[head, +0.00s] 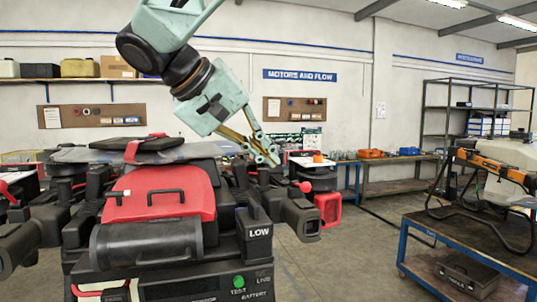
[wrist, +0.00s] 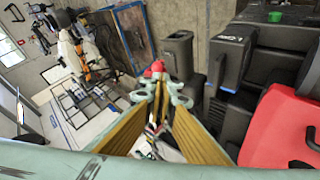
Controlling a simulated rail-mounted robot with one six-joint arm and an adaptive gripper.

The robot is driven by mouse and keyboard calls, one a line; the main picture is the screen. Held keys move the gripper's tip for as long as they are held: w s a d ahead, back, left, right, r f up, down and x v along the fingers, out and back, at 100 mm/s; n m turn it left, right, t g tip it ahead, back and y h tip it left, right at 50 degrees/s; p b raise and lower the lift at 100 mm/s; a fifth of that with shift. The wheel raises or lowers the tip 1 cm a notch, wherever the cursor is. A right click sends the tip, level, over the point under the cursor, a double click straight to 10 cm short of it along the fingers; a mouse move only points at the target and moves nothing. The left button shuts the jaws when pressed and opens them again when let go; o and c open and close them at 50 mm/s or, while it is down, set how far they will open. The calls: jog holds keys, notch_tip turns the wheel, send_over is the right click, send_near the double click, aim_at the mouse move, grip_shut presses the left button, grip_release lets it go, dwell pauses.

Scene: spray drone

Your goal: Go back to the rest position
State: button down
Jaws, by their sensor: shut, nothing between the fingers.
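My gripper (head: 264,150) hangs above the right side of the spray drone in the head view. Its fingers are shut and point down and to the right, with nothing visible between them. In the wrist view the closed fingertips (wrist: 158,82) show in the middle, over a gap beside the drone's dark parts. The drone (head: 190,240) has a red hatch (head: 160,192) with a black handle, and the hatch lies closed on the body. A dark block marked LOW (head: 256,232) stands at its front right. Whether the fingers touch any drone part cannot be told.
A blue-framed cart (head: 440,232) with an orange-armed frame (head: 490,168) stands at the right. A bench (head: 390,160) with trays and a metal shelf rack (head: 475,125) line the back. Bare floor (head: 345,255) lies between drone and cart.

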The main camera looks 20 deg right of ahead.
jog(key=s+f+y, duration=0.3)
jog(key=s+f, duration=0.4)
jog(key=s, duration=0.5)
jog(key=s+d+f+n+y, duration=0.1)
jog(key=s+f+y, duration=0.2)
jog(key=s+f, duration=0.5)
jog(key=s+d+f+n+y, duration=0.1)
jog(key=s+f+y, duration=0.2)
jog(key=s+f, duration=0.4)
jog(key=shift+s+f+g, duration=0.2)
jog(key=shift+s+g, duration=0.1)
jog(key=shift+s, duration=4.2)
jog(key=shift+r, duration=0.1)
